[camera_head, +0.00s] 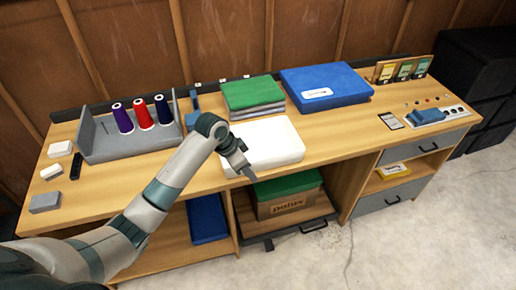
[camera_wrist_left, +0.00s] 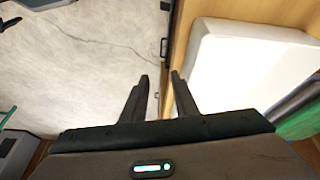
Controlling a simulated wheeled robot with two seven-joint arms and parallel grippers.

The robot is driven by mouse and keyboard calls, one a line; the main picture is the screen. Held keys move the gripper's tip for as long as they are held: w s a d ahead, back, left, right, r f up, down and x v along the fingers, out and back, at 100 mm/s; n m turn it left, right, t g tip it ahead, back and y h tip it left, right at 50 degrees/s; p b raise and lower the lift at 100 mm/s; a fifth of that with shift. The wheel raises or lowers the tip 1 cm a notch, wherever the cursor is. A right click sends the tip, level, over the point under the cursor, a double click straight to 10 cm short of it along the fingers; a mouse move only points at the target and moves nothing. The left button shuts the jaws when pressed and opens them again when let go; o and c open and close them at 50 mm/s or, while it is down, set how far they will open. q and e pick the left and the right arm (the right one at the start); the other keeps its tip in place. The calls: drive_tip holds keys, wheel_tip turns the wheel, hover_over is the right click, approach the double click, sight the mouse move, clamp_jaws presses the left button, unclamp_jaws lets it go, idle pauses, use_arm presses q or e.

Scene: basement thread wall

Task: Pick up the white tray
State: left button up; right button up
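The white tray (camera_head: 272,140) lies near the front edge of the wooden workbench, in the middle of the head view. In the left wrist view the white tray (camera_wrist_left: 243,62) fills the upper right, beside the right-hand finger. My left gripper (camera_head: 248,174) is at the tray's front left edge. In the left wrist view my left gripper (camera_wrist_left: 160,77) is open and empty, with the bench's front edge and the floor showing between its fingers. I cannot tell whether a finger touches the tray. My right gripper is not in view.
Green and grey folded cloths (camera_head: 253,94) lie behind the tray, with a blue box (camera_head: 325,88) to their right. A grey thread holder (camera_head: 100,150) with spools stands left. Bench top (camera_head: 345,135) is clear right of the tray. An open drawer (camera_head: 290,228) juts out below.

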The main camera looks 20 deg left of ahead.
use_arm(q)
drive_tip(key=w+a+r+m, duration=0.1)
drive_tip(key=w+r, duration=0.3)
drive_tip(key=r, duration=0.8)
drive_tip(key=shift+a+r+m, duration=0.35)
drive_tip(key=shift+r+m, duration=0.05)
drive_tip(key=shift+m, duration=0.3)
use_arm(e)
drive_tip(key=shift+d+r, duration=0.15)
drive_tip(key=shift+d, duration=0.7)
use_arm(q)
drive_tip(key=shift+w+f, duration=0.1)
drive_tip(key=shift+w, duration=0.05)
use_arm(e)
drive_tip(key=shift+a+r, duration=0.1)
use_arm(q)
drive_tip(key=p+x, duration=0.3)
drive_tip(key=x, duration=0.8)
drive_tip(key=shift+d+p, duration=0.15)
drive_tip(key=shift+p, duration=0.25)
drive_tip(key=shift+d+f, duration=0.1)
drive_tip(key=shift+f, duration=0.4)
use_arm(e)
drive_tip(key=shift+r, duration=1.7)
use_arm(q)
drive_tip(key=shift+f, duration=0.1)
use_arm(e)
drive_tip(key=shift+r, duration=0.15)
